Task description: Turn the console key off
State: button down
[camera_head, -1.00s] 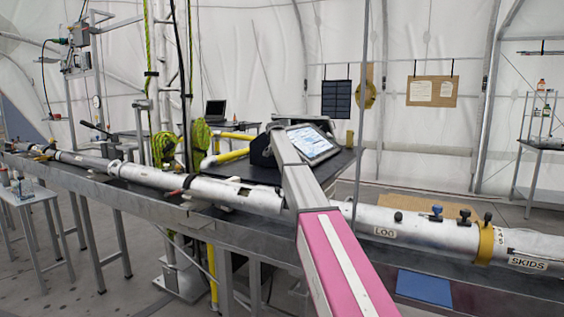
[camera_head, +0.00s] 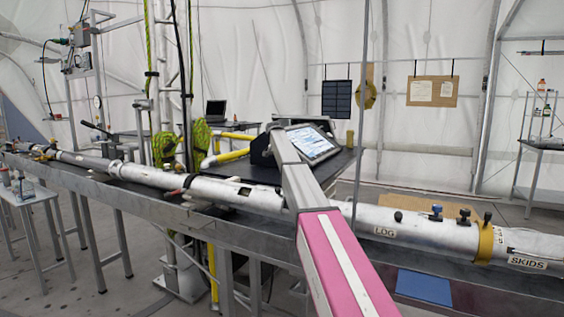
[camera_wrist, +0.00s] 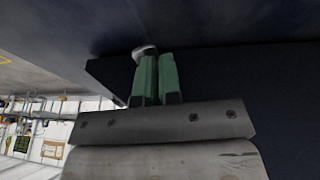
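The console (camera_head: 262,151) is a dark box with a tilted, lit screen (camera_head: 313,144), on the dark table behind the long metal tube. My arm reaches toward it and covers part of it in the head view; my gripper and the key cannot be made out there. In the wrist view my gripper (camera_wrist: 158,58) has its two green fingers nearly together, with a thin gap. A small pale, rounded piece, seemingly the key (camera_wrist: 141,50), shows at the fingertips, partly hidden by them. The fingers look closed on it. A dark panel (camera_wrist: 240,75) lies close behind the fingers.
The long metal tube (camera_head: 240,194) lies on a bench rail across the front, under my arm. A thin upright pole (camera_head: 361,110) stands right of the console. Yellow pipes (camera_head: 232,154) and ropes are at its left. A small side table (camera_head: 30,193) stands at far left.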

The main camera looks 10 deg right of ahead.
jog(key=shift+w+a+f, duration=0.1)
jog(key=shift+a+f, duration=0.1)
jog(key=shift+f, duration=0.35)
jog(key=shift+w+a+f, duration=0.1)
jog(key=shift+a, duration=0.05)
jog(key=shift+w+a+f, duration=0.15)
jog(key=shift+f, duration=0.5)
